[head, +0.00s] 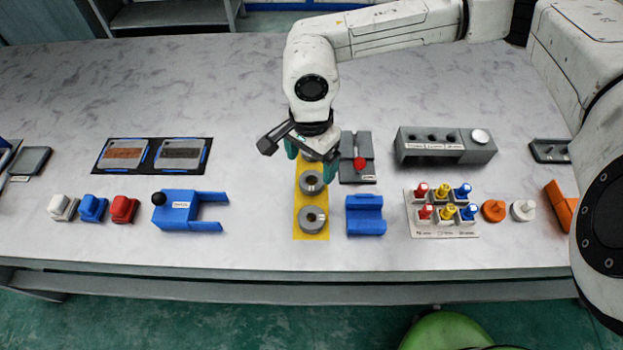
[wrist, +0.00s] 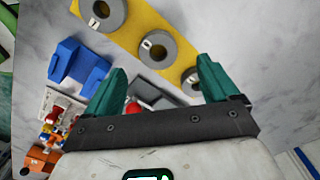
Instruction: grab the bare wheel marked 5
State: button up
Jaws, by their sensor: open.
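A yellow mat (head: 312,236) bears grey ring-shaped wheels in a row. In the head view, the near wheel (head: 312,219) and the middle wheel (head: 312,182) show plainly. The far end of the row is hidden behind my gripper (head: 312,160). The wrist view shows three wheels: one at the top (wrist: 104,12), one in the middle (wrist: 172,47) and one partly hidden (wrist: 190,84) by the right green finger. Small white labels show on them, too small to read for certain. My gripper (wrist: 162,72) is open and empty, above the mat's far end.
A grey fixture with a red knob (head: 360,163) stands close right of my gripper. A blue cradle (head: 365,216) is right of the mat, and a blue fork-shaped part (head: 180,212) is left. A peg tray (head: 443,232) and grey block (head: 445,147) stand farther right. The table behind is clear.

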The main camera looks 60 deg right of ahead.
aim_at(311, 177)
jog(key=shift+s+f+p, duration=0.15)
jog(key=shift+f+p, duration=0.3)
jog(key=shift+f, duration=2.45)
jog(key=c, duration=1.4)
